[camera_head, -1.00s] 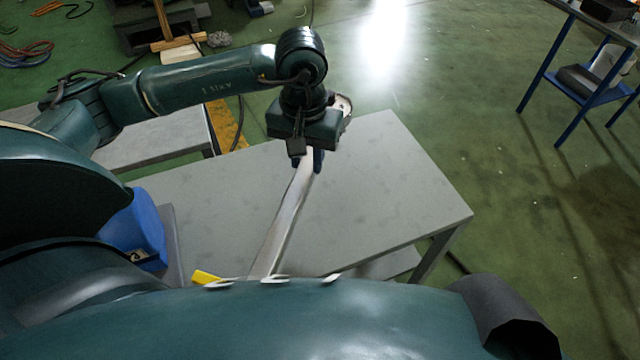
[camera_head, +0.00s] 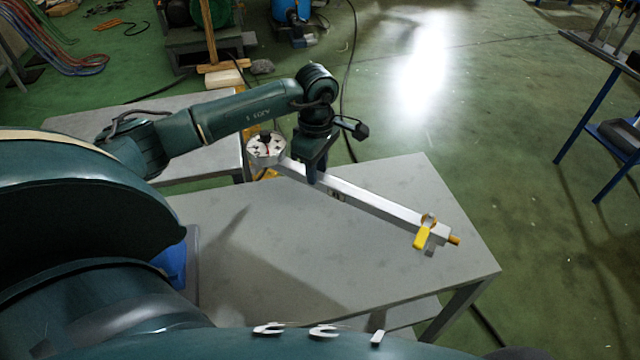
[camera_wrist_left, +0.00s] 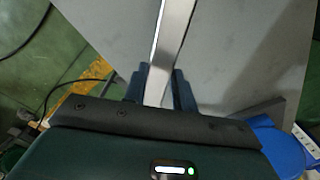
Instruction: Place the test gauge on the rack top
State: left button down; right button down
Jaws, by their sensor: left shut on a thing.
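The test gauge (camera_head: 267,148) has a round white dial at the left end of a long pale bar (camera_head: 375,203). A yellow lever (camera_head: 422,237) and a brass-coloured tip are at the bar's right end. My left gripper (camera_head: 316,178) is shut on the bar near the dial and holds it over the grey table (camera_head: 270,270). In the left wrist view the bar (camera_wrist_left: 175,35) runs up from between the fingers (camera_wrist_left: 158,90); the dial is hidden there. I cannot single out a rack top. My right gripper is not in view.
A second grey table (camera_head: 190,155) stands behind on the left. A blue object (camera_head: 174,265) is partly hidden by my body; it also shows in the wrist view (camera_wrist_left: 275,145). A blue-legged stand (camera_head: 585,115) is at the right, with open green floor between.

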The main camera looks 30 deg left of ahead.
pick_arm(q)
jog(key=shift+f, duration=0.25)
notch_tip(320, 180, down, 4)
jog(key=shift+r, duration=0.25)
jog(key=shift+f, duration=0.25)
jog(key=c, duration=1.1)
grip_release()
